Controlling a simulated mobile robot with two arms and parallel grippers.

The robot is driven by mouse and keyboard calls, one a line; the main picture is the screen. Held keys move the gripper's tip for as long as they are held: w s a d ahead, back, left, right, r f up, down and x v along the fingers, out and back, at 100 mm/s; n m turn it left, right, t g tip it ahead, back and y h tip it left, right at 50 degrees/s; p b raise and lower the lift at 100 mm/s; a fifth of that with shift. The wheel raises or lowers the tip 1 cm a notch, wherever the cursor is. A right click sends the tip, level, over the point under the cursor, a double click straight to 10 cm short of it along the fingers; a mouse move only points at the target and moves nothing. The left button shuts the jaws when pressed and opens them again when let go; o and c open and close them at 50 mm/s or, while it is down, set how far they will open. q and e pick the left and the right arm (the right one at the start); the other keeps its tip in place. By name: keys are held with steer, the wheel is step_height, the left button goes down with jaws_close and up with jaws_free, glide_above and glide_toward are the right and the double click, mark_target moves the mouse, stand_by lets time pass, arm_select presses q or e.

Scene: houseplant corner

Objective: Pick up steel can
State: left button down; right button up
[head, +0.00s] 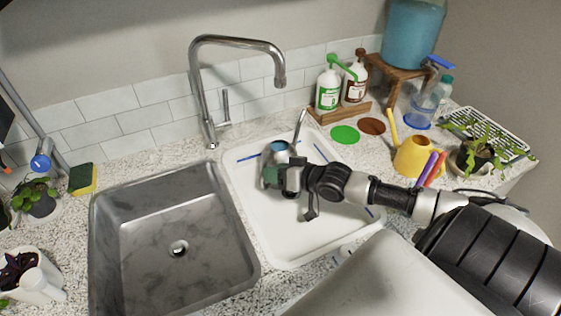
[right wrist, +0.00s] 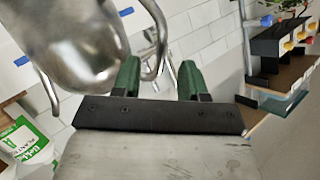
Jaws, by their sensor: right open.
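The steel can (head: 279,147) stands at the back of the white tray (head: 300,245), right of the sink, mostly hidden behind my right gripper. Its thin spout rises behind the gripper. My right gripper (head: 270,176) is open at the can. In the right wrist view the can's shiny body (right wrist: 80,45) is large at upper left. Its curved handle reaches down between the two green fingertips of my right gripper (right wrist: 160,75). I cannot tell whether a finger touches the handle. My left gripper is not in view.
A steel sink (head: 170,245) with a tall faucet (head: 235,42) lies left of the tray. Green and brown bottles (head: 328,88) stand behind right. A yellow watering can (head: 413,157) and a potted plant (head: 478,158) are at right. The tray's front part looks clear.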

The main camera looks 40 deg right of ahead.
steer(key=x, duration=0.6)
steer(key=shift+w, duration=0.15)
steer(key=shift+a+f, duration=0.1)
jaws_close()
stand_by(1.2)
steer(key=shift+w, duration=0.15)
